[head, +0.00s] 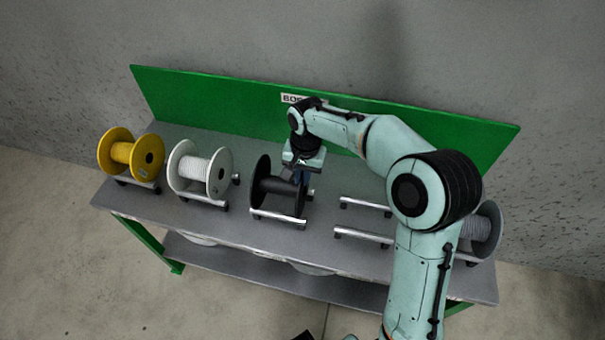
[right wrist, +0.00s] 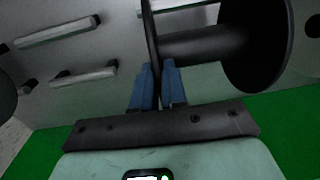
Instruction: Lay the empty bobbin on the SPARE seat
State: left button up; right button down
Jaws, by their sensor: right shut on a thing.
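The black bobbin (head: 262,182), with a bare dark core, sits over the rollers of the middle seat. It also shows in the right wrist view (right wrist: 200,42). My right gripper (head: 298,174) comes down from above at its right-hand flange. In the right wrist view its blue fingers (right wrist: 154,72) are shut on the rim of that flange, one on each side. An empty seat of two pale rollers (head: 365,238) is to the right of the bobbin. I cannot read a SPARE label. My left gripper is not in view.
A yellow bobbin (head: 119,152) and a white bobbin (head: 187,168) stand on seats at the left. A grey bobbin (head: 481,228) is partly hidden behind my right arm. A green back panel (head: 210,96) runs along the bench (head: 240,225); its label is partly covered.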

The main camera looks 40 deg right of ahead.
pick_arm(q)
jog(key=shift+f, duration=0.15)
pick_arm(e)
jog(key=shift+f, duration=0.2)
jog(key=c, duration=1.1)
grip_release()
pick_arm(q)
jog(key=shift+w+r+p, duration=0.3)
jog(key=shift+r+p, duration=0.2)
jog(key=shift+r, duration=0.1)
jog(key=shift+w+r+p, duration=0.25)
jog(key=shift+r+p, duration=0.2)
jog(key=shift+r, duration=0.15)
pick_arm(e)
notch_tip(320, 180, up, 13)
jog(key=shift+s+d+r, duration=0.2)
jog(key=shift+s, duration=0.05)
